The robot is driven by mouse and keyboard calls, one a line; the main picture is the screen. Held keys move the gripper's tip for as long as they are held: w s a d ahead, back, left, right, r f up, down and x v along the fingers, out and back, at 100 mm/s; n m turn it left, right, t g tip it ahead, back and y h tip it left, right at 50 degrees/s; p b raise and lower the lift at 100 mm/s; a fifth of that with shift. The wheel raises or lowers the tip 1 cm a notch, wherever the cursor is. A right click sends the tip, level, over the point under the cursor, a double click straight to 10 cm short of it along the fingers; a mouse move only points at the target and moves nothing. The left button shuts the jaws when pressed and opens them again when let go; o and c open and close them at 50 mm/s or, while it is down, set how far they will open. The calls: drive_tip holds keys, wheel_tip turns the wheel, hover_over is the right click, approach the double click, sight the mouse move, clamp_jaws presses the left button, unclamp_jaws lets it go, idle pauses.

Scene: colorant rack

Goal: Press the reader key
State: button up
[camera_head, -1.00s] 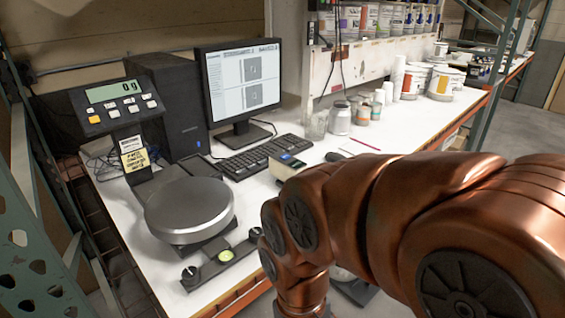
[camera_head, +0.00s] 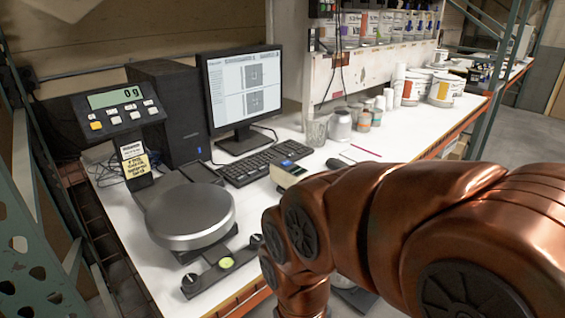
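My arm comes in from the right and bends down past the bench's front edge. My gripper is not in view, so its state and its distance from the reader do not show.
A scale with a round grey pan (camera_head: 190,215) stands front left, with its 0 g display (camera_head: 122,108) on a post. A keyboard (camera_head: 264,163) and monitor (camera_head: 240,95) sit behind. Cups and cans (camera_head: 341,125) stand at the back.

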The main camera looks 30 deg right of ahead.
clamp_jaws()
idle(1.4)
